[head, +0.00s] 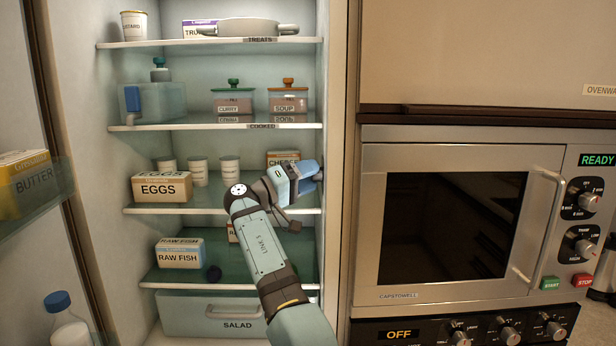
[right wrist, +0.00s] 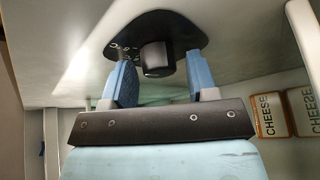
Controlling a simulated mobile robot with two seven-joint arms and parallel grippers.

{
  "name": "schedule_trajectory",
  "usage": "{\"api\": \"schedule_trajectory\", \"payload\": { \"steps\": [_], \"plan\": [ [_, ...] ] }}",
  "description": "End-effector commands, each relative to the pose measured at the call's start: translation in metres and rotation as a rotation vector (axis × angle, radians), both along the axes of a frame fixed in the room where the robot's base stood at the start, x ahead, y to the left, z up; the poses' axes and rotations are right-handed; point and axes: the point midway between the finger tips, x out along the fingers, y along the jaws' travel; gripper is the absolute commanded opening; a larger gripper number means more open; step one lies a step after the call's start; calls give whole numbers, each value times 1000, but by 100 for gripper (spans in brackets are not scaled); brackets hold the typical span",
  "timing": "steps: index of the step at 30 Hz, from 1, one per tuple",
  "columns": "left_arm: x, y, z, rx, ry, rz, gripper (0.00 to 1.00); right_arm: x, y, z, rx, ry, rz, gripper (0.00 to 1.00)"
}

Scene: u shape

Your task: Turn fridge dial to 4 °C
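The fridge dial (right wrist: 157,59) is a dark round knob on a black plate (right wrist: 128,36) with small pale markings, too small to read. It shows in the right wrist view; in the head view I cannot make it out. My right gripper (right wrist: 161,80) is open, with blue fingers to the left and right of the dial. I cannot tell whether the fingertips touch it. In the head view the right gripper (head: 309,172) reaches into the open fridge, at the right inner wall by the egg shelf. My left gripper is not in view.
Shelves in the fridge (head: 225,209) hold an eggs box (head: 161,187), a cheese box (head: 283,158) close behind my gripper, and several white tubs. The shelf above holds soup (head: 288,101) and curry containers. A microwave (head: 450,225) stands to the right.

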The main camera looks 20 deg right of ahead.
Motion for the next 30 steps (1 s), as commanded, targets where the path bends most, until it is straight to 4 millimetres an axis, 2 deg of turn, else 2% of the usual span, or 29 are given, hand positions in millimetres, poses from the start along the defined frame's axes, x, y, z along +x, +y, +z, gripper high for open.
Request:
{"api": "schedule_trajectory", "payload": {
  "steps": [1,5,17,23,30],
  "plan": [
    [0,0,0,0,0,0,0,0,0,0,0,0,0,41],
    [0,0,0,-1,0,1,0,0,0,0,0,0,0,11],
    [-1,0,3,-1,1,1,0,0,0,1,16,52,1,11],
    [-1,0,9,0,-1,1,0,-1,0,3,51,168,1,11],
    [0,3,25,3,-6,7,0,-1,1,7,110,378,0,11]
  ]
}}
